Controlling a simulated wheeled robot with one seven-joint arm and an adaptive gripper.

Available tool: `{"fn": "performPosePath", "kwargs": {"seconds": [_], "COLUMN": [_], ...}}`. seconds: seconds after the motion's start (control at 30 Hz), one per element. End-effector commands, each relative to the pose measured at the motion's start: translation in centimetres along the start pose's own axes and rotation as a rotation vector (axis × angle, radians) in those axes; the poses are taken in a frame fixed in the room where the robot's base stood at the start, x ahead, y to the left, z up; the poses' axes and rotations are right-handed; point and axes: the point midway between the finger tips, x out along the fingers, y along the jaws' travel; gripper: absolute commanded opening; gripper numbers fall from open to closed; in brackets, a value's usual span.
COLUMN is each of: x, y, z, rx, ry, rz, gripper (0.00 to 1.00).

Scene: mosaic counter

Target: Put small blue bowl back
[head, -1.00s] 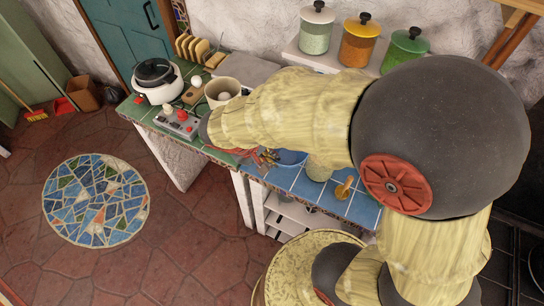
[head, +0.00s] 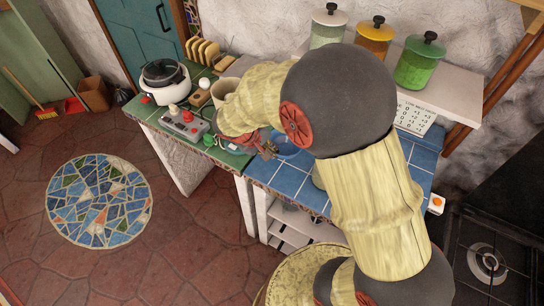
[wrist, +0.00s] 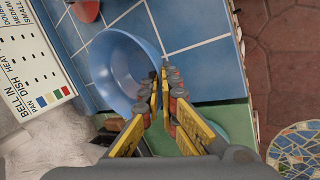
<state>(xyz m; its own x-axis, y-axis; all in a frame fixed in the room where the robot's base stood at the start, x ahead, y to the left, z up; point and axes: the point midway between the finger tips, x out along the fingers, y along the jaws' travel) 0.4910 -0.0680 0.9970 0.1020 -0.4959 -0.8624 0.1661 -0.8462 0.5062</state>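The small blue bowl (wrist: 112,68) lies on the blue tiled counter in the wrist view, its hollow facing the camera. In the head view, part of it (head: 292,150) shows behind my arm. My gripper (wrist: 166,78) is at the bowl's right rim, its two yellow-sided fingers close together with a narrow gap. The left finger overlaps the bowl's inside and the right finger is beyond the rim. I cannot tell whether the rim is pinched. In the head view, my gripper (head: 266,145) is partly hidden by my arm.
Lidded jars (head: 420,62) stand on a shelf behind. A printed card (wrist: 30,65) is beside the bowl. A stove (head: 487,262) is at right.

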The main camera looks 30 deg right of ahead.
Motion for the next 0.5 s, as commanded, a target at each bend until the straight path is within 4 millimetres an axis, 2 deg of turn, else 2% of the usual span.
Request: {"fn": "performPosePath", "kwargs": {"seconds": [0.33, 0.5], "x": [2.5, 4.5], "y": [-0.4, -1.7], "z": [-1.6, -1.4], "rx": [0.001, -0.001], "ry": [-0.001, -0.001], "rz": [0.001, 0.0], "gripper": [0.0, 0.0]}}
